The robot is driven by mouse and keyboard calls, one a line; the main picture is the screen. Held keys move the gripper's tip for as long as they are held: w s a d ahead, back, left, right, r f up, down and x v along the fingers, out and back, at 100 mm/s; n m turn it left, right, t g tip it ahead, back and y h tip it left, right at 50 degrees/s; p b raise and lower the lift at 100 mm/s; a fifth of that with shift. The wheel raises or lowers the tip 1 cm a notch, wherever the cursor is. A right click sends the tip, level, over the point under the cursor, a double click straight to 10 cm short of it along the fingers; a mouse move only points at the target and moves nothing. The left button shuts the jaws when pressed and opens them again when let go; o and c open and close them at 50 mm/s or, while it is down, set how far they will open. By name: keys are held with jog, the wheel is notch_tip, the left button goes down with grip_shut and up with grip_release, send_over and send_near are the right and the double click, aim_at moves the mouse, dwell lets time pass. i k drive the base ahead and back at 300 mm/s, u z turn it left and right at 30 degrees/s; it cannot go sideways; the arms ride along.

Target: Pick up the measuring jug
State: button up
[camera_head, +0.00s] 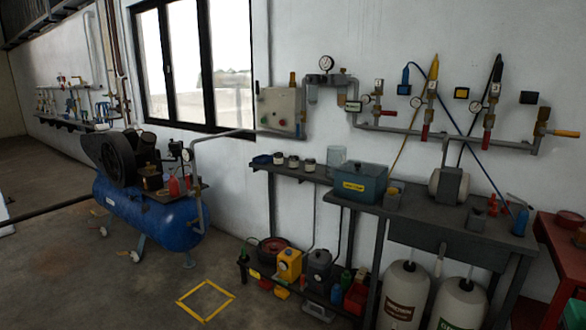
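A clear, greyish cylindrical vessel (337,158), which looks like the measuring jug, stands upright on the narrow dark shelf (262,167) against the wall. It is small in the picture, and I cannot make out a handle or markings. A teal box with a yellow label (360,184) stands just to its right and partly in front of it. My gripper is not in view.
A dark workbench (447,229) extends right, carrying a grey motor-like unit (450,184) and a blue bottle (520,221). White containers (404,295) stand below. A blue compressor tank (150,215) stands left. Floor around the yellow square (205,300) is clear.

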aim_at(336, 155)
jog(key=u, duration=0.75)
jog(key=i, duration=2.4)
jog(key=z, duration=0.8)
jog(key=i, duration=0.6)
jog(key=z, duration=0.35)
